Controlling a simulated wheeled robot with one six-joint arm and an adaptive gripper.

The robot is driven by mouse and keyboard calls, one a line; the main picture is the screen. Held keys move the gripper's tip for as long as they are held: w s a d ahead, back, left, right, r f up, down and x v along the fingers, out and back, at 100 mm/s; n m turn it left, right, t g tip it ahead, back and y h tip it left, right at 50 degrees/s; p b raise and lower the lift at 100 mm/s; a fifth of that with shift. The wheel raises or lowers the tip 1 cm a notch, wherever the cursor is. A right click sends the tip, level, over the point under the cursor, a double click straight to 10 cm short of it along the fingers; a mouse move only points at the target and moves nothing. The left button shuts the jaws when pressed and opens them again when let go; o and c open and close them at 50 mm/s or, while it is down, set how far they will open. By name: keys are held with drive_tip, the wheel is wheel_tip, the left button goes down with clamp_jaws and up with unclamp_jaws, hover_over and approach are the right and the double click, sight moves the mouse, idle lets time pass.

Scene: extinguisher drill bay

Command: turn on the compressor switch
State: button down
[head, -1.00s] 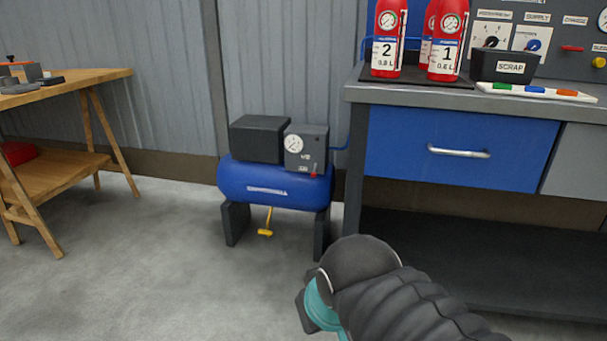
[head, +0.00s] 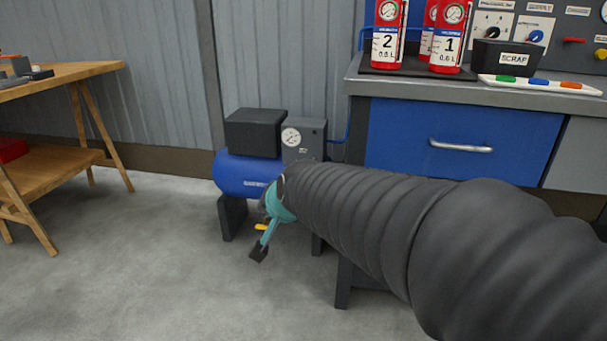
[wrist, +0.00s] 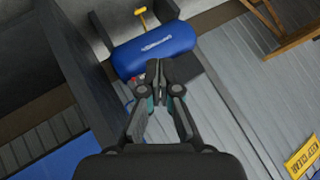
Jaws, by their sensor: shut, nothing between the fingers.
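The compressor has a blue tank (head: 235,174) with a dark box on top and a grey control box (head: 305,138) with a round gauge. In the head view my arm covers the control box's lower part and the tank's right side, so the switch is hidden there. My gripper (head: 259,252) is in front of the compressor, pointing down, shut and empty. In the wrist view the picture is turned over; the shut fingertips (wrist: 162,70) overlap the tank (wrist: 155,50). A small red part (wrist: 135,78) shows just left of them; I cannot tell its position.
A workbench with a blue drawer (head: 465,130) stands right of the compressor, with red extinguishers (head: 387,40) and a scrap box (head: 505,58) on it. A wooden table (head: 60,80) is at left. A yellow piece (head: 262,227) hangs under the tank. The floor at front left is clear.

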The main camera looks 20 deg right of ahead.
drive_tip(key=w+d+f+m+t+h, duration=0.1)
drive_tip(key=w+d+m+h, duration=0.2)
drive_tip(key=w, duration=0.5)
drive_tip(key=w+d+f+m+t, duration=0.2)
drive_tip(key=w+d+m, duration=0.1)
drive_tip(key=w+m, duration=0.4)
drive_tip(key=w+d+f+m+t+h, duration=0.1)
drive_tip(key=w+d+m+h, duration=0.15)
drive_tip(key=w, duration=0.75)
drive_tip(key=w+d+f+m+h, duration=0.2)
drive_tip(key=d+f+m+h, duration=0.3)
drive_tip(key=d+f+m, duration=0.2)
drive_tip(key=w+d+f+m+g+h, duration=0.1)
drive_tip(key=w+d+f+m+h, duration=0.2)
drive_tip(key=d+f+m+h, duration=0.2)
wheel_tip(320, 180, down, 4)
drive_tip(key=d+m, duration=0.2)
drive_tip(key=m, duration=0.1)
drive_tip(key=shift+f+m, duration=0.2)
drive_tip(key=shift+m, duration=0.15)
drive_tip(key=shift+w, duration=0.1)
drive_tip(key=w+d+r, duration=0.3)
drive_tip(key=w+d, duration=0.1)
drive_tip(key=w, duration=0.3)
drive_tip(key=shift+w+d+p, duration=0.2)
drive_tip(key=shift+w+p, duration=0.15)
